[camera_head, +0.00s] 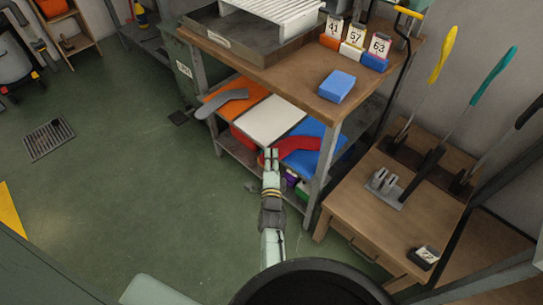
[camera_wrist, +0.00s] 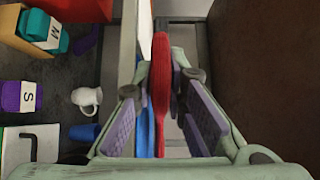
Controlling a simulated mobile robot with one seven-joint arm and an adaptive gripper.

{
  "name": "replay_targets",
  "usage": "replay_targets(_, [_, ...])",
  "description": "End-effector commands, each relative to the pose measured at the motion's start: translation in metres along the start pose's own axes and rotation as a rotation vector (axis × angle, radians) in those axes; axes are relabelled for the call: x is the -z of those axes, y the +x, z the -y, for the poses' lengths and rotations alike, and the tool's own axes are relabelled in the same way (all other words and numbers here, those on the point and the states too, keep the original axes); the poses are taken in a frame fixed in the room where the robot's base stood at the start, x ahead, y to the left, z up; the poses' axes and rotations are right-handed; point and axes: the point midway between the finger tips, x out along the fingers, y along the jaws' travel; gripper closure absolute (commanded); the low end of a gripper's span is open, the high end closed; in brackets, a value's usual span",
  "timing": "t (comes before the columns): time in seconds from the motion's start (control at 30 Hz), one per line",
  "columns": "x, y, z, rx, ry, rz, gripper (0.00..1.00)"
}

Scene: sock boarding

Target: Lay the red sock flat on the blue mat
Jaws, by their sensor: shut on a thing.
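The red sock (camera_head: 298,144) lies across the left part of the blue mat (camera_head: 331,153) on the shelf under the workbench. Its near end is at the fingertips of my gripper (camera_head: 271,155), at the shelf's front edge. In the wrist view the red sock (camera_wrist: 160,75) runs edge-on between the purple-padded fingers of my gripper (camera_wrist: 160,85), which is shut on it. A strip of the blue mat (camera_wrist: 145,135) shows just left of the sock there. Whether the sock's held end touches the mat is not clear.
A white mat (camera_head: 271,119) and an orange mat (camera_head: 252,97) with a grey sock (camera_head: 222,100) lie left of the blue mat. A bench leg (camera_head: 324,168) stands close right of my gripper. Bins and a white mug (camera_wrist: 86,98) are on the level below.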

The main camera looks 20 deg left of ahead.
Motion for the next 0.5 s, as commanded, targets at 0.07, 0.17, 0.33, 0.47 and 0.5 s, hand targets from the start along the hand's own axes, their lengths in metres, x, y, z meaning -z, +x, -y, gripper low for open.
replay_targets(0.07, [0.0002, 0.0002, -0.0065, 0.001, 0.000, 0.000, 1.00])
replay_targets(0.17, [0.0002, 0.0002, -0.0075, 0.001, 0.000, 0.000, 1.00])
replay_targets(0.33, [0.0002, 0.0001, -0.0069, 0.000, 0.000, 0.000, 1.00])
replay_targets(0.47, [0.0003, 0.0001, -0.0069, 0.000, 0.000, 0.000, 0.81])
replay_targets(0.5, [0.0003, 0.0001, -0.0069, 0.000, 0.000, 0.000, 0.78])
